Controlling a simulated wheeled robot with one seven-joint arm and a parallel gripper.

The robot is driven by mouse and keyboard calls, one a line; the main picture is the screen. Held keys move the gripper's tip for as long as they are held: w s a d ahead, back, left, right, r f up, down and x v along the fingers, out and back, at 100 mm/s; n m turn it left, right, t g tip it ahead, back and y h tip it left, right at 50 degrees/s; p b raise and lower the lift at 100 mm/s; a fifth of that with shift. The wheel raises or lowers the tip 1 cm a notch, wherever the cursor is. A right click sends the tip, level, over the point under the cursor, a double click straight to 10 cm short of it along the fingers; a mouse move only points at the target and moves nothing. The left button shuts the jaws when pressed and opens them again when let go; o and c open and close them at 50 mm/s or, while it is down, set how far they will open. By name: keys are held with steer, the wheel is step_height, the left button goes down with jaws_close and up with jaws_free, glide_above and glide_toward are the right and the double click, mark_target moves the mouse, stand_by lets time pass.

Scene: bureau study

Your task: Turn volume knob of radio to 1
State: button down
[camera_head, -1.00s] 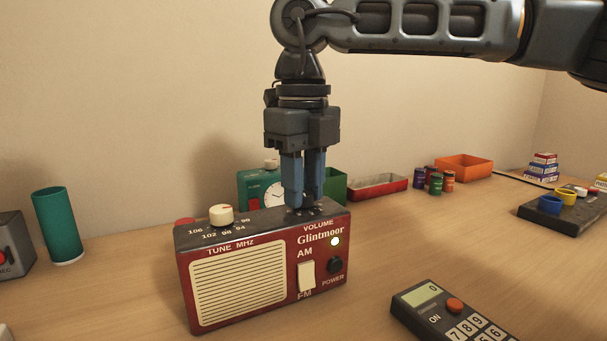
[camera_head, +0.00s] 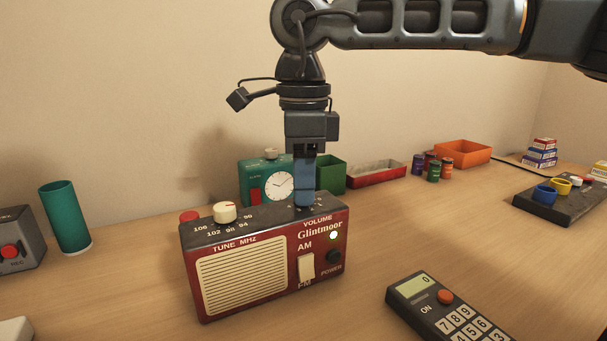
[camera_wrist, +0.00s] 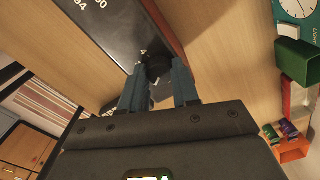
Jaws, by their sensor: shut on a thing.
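The red and black radio (camera_head: 262,262) stands upright on the desk, its speaker grille and AM/FM switch facing the camera, with a lit lamp on its front. My gripper (camera_head: 304,202) points straight down over the VOLUME end of the radio's top. Its blue fingers are shut on the dark volume knob, which shows between the fingertips in the wrist view (camera_wrist: 158,66). The head view hides the knob behind the fingers. Its setting is not readable. The cream tuning knob (camera_head: 225,212) sits on the top's left part, apart from my gripper.
A green clock (camera_head: 256,172) and a green box (camera_head: 330,174) stand close behind the radio. A teal cup (camera_head: 65,218) and a grey box with a red button (camera_head: 18,240) are at left. A calculator (camera_head: 440,305) lies front right.

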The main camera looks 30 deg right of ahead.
steer(key=shift+n, duration=0.6)
steer(key=c, duration=0.8)
jaws_free()
step_height(320, 180, up, 8)
steer(key=shift+f+p, duration=0.1)
steer(key=shift+p, duration=0.95)
